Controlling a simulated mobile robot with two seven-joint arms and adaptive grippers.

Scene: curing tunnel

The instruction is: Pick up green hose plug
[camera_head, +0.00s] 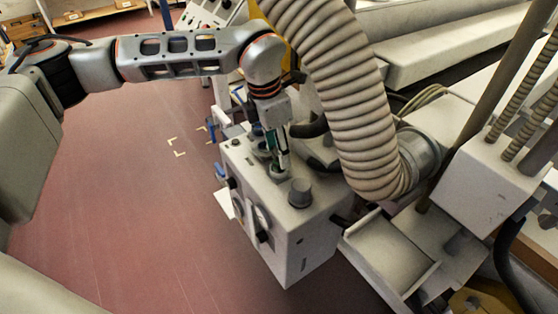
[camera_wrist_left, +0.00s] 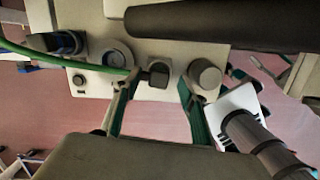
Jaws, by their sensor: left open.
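A green hose (camera_wrist_left: 60,65) curves in from the left of the left wrist view. It ends at a dark block-like plug (camera_wrist_left: 158,76) on top of a pale box. My left gripper (camera_wrist_left: 158,88) is open, with one fingertip on each side of the plug; I cannot tell whether they touch it. In the head view my left gripper (camera_head: 277,158) points down at the top of the pale box (camera_head: 300,240). The plug cannot be made out clearly there, as the gripper covers that spot. My right gripper is not in view.
A grey knob (camera_head: 300,192) stands on the box near the gripper. A thick ribbed duct (camera_head: 345,100) hangs close to the right of my left arm. A sloped metal tray (camera_head: 390,252) lies right of the box. The red floor (camera_head: 130,210) is open at left.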

